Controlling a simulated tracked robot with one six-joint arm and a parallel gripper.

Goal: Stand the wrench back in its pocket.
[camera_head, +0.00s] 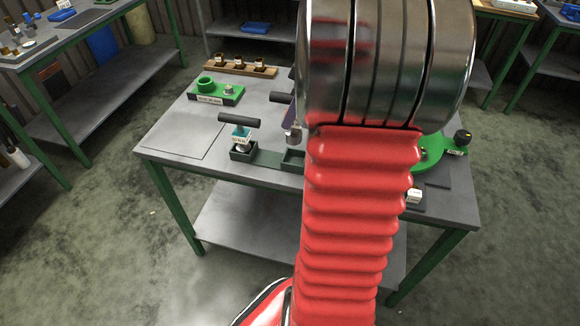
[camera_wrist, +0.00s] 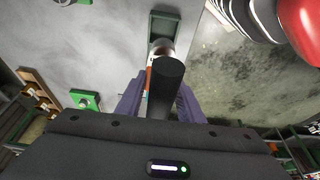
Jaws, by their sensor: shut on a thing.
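The wrench has a black crossbar handle (camera_wrist: 168,75) and a metal lower end (camera_head: 293,134); a strip of orange shows beside the handle in the wrist view. My gripper (camera_wrist: 160,100) is shut on it, with a purple finger on each side. In the head view my arm hides most of the gripper. An open dark green pocket (camera_head: 292,160) is on the table below the wrench; it also shows in the wrist view (camera_wrist: 164,20), just beyond the metal end. The metal end looks to be above the pocket, not in it.
A similar black-handled tool with a teal and white body (camera_head: 241,135) stands in the left pocket (camera_head: 243,153). Behind are a green block (camera_head: 215,94) and a wooden rack (camera_head: 241,68). A round green fixture (camera_head: 430,152) is at right. The table's left part is clear.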

